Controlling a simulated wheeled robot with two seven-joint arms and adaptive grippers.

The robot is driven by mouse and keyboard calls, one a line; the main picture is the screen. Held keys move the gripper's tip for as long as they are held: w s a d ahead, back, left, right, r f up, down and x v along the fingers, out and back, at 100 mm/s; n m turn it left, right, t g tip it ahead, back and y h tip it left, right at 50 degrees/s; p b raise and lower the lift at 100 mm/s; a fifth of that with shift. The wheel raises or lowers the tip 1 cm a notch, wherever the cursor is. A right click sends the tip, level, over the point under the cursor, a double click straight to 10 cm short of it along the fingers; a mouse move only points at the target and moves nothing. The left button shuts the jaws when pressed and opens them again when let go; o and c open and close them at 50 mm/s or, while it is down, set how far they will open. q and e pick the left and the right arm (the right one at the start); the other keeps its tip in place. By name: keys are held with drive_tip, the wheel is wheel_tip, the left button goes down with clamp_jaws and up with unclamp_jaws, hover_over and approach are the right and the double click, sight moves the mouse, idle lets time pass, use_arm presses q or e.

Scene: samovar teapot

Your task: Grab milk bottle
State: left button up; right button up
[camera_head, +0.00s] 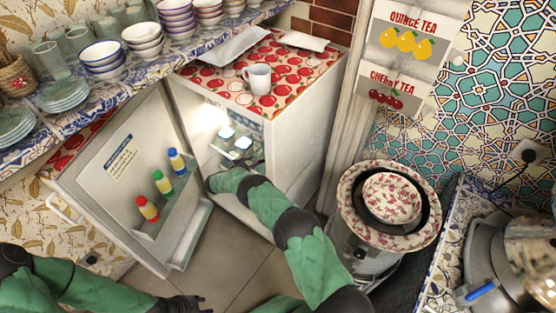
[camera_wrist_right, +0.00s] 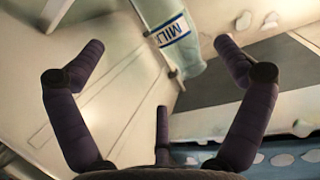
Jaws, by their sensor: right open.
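The milk bottle (camera_wrist_right: 172,32) is whitish with a blue-edged label reading "MIL". In the right wrist view it shows tilted, ahead of my fingers and nearer the right one, with a visible gap. My right gripper (camera_wrist_right: 158,48) is open and empty. In the head view my right arm reaches into the open white fridge (camera_head: 292,150), and its gripper (camera_head: 240,162) is mostly hidden inside. Two pale blue-white tops (camera_head: 234,138) show beside it; I cannot tell which belongs to the milk. My left gripper (camera_head: 180,303) is low in the head view, its fingers unclear.
The open fridge door (camera_head: 110,165) stands to the left, with several coloured bottles (camera_head: 162,182) on its rack. A white mug (camera_head: 257,77) stands on the fridge top. A shelf of bowls and plates (camera_head: 100,55) overhangs at upper left. A pot with a patterned bowl (camera_head: 390,200) stands at right.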

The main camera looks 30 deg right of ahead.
drive_tip(key=b+x, duration=0.1)
drive_tip(key=x, duration=0.4)
drive_tip(key=shift+w+d+f+b, duration=0.1)
drive_tip(key=shift+d+f+b, duration=0.05)
drive_tip(key=shift+d+b, duration=0.2)
drive_tip(key=b+x, duration=0.1)
drive_tip(key=x, duration=0.1)
drive_tip(key=b+x, duration=0.1)
drive_tip(key=x, duration=0.1)
drive_tip(key=shift+w+f, duration=0.1)
drive_tip(key=shift+f, duration=0.35)
drive_tip(key=shift+w+d+b, duration=0.1)
drive_tip(key=shift+d+b, duration=0.2)
drive_tip(key=shift+b, duration=0.05)
drive_tip(key=shift+d+r, duration=0.1)
drive_tip(key=shift+r, duration=0.05)
drive_tip(key=c, duration=1.4)
drive_tip(key=shift+o, duration=0.2)
drive_tip(key=shift+r, duration=0.15)
